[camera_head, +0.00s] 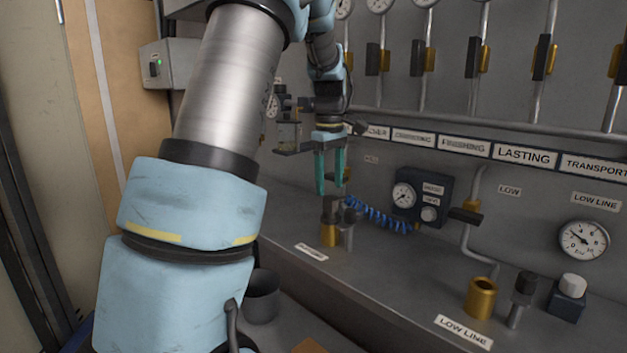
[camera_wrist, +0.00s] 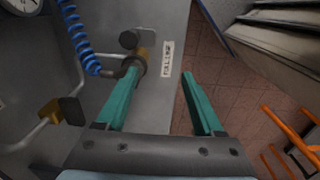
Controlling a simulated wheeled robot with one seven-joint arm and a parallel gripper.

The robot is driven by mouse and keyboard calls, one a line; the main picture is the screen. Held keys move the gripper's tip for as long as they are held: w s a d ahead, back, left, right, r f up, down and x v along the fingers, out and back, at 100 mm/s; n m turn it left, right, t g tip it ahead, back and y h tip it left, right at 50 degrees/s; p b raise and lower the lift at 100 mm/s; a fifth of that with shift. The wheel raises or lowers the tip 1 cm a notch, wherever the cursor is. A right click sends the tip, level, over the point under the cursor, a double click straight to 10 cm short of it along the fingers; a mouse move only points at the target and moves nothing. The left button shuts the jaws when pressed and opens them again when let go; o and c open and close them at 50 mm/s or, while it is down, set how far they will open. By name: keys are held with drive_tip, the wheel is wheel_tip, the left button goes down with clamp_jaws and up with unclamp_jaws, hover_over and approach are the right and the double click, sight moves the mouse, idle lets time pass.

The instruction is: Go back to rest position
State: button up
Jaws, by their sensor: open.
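My gripper (camera_head: 330,170) hangs at the end of my blue and silver arm, in front of the grey panel in the head view. Its two green fingers point down and stand apart, with nothing between them. In the wrist view my gripper (camera_wrist: 160,92) is also spread open and empty. A brass fitting with a dark top (camera_head: 329,232) stands on the ledge just below the fingertips. In the wrist view the brass fitting (camera_wrist: 141,62) shows close to the left finger; I cannot tell whether they touch.
A coiled blue hose (camera_head: 378,218) runs to a dark gauge box (camera_head: 420,197). A larger brass fitting (camera_head: 481,298), a round gauge (camera_head: 583,240) and a white-capped knob (camera_head: 572,286) sit to the right. Orange rails (camera_wrist: 292,130) stand over open tiled floor (camera_wrist: 205,65).

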drive_tip(key=s+a+f+m, duration=0.4)
drive_tip(key=s+a, duration=0.3)
drive_tip(key=s, duration=0.2)
drive_tip(key=s+a+f+m+t, duration=0.1)
drive_tip(key=s+a+f+m, duration=0.4)
drive_tip(key=s, duration=0.5)
drive_tip(key=shift+s+a+f+m, duration=0.3)
drive_tip(key=shift+a+f, duration=0.05)
drive_tip(key=shift+a, duration=0.9)
